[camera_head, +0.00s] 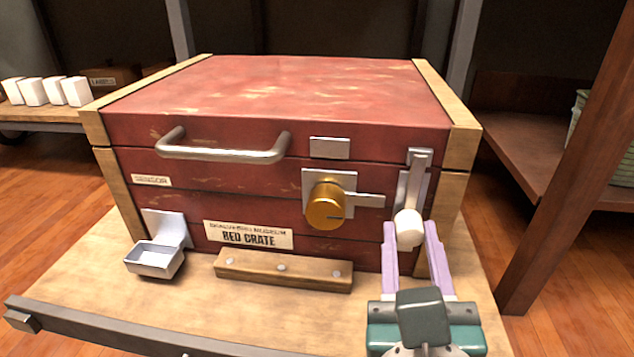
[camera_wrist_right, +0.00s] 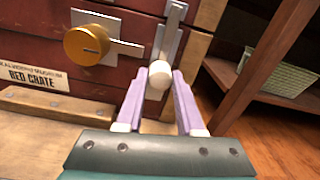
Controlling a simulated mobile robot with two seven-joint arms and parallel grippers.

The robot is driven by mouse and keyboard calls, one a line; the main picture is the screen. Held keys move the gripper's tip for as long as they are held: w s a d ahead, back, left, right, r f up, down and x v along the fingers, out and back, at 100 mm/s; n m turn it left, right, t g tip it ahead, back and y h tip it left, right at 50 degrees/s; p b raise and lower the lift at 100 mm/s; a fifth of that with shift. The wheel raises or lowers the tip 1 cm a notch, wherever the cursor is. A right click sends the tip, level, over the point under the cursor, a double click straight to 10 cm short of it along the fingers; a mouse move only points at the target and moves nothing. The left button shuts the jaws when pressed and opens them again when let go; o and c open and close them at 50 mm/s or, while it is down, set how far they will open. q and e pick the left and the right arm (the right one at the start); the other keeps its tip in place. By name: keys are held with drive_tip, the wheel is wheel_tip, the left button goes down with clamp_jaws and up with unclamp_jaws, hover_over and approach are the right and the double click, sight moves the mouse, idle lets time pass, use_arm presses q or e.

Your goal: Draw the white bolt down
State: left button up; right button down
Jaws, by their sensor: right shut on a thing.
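The white bolt knob (camera_head: 409,228) sits at the lower part of a grey metal bolt (camera_head: 416,177) on the right front of the red crate (camera_head: 270,85). My right gripper (camera_head: 412,232) comes from below, its two lilac fingers shut on the white knob, one on each side. In the right wrist view the knob (camera_wrist_right: 159,76) shows between the fingertips (camera_wrist_right: 160,80). The grey bolt (camera_wrist_right: 169,35) rises above it. My left gripper is not in view.
A brass round lock (camera_head: 326,206) with a grey latch bar (camera_head: 365,200) is left of the bolt. A dark wooden post (camera_head: 565,160) stands at the right.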

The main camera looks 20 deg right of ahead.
drive_tip(key=shift+f, duration=0.15)
idle(0.3)
wheel_tip(320, 180, down, 4)
drive_tip(key=b, duration=0.2)
drive_tip(key=shift+b, duration=0.4)
drive_tip(key=shift+r, duration=0.2)
drive_tip(key=c, duration=0.9)
unclamp_jaws()
drive_tip(key=shift+c, duration=0.2)
drive_tip(key=o, duration=0.4)
drive_tip(key=shift+r, duration=0.1)
